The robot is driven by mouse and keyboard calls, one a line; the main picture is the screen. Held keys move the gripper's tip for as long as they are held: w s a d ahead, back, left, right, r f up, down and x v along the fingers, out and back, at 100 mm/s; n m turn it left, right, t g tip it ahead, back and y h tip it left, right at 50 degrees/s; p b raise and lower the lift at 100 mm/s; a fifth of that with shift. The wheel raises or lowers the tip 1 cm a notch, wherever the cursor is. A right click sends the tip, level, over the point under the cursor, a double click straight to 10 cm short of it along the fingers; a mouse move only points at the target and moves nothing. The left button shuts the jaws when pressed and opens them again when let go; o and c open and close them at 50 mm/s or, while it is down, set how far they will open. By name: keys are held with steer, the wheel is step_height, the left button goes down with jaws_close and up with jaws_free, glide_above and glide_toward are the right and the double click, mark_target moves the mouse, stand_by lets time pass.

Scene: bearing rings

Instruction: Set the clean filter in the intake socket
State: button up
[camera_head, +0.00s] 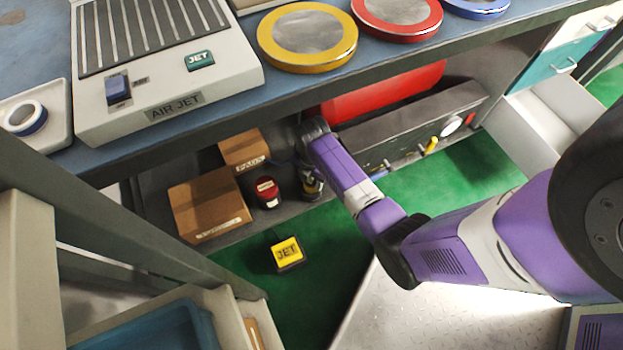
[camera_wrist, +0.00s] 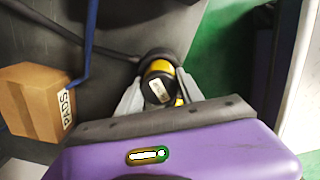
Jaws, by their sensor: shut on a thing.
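My gripper (camera_wrist: 160,93) is shut on a small round black and yellow filter (camera_wrist: 158,82) with a pale label on its end. The grey fingers stand on either side of it. In the head view, the filter (camera_head: 311,186) shows in part below my arm, under the bench. Behind it in the wrist view is a dark round fitting (camera_wrist: 154,57) where a black hose ends, perhaps the intake socket. Whether the filter is seated in it I cannot tell. A red and black canister (camera_head: 267,192) with a label stands to the left.
Two cardboard boxes (camera_head: 208,208) (camera_head: 243,151) stand left under the bench (camera_head: 225,112). A yellow JET pedal (camera_head: 287,253) lies on the green floor. A long grey unit (camera_head: 415,125) and a red tank (camera_head: 385,92) are behind. A blue cable (camera_wrist: 88,45) runs near my gripper.

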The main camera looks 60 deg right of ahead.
mark_target(312, 179)
steer(key=shift+f, duration=0.25)
steer(key=o, duration=1.1)
steer(key=shift+o, duration=0.2)
step_height(312, 179, up, 11)
steer(key=p, duration=1.1)
steer(key=shift+r+p, duration=0.1)
steer(key=shift+p, duration=0.3)
steer(key=shift+f, duration=0.2)
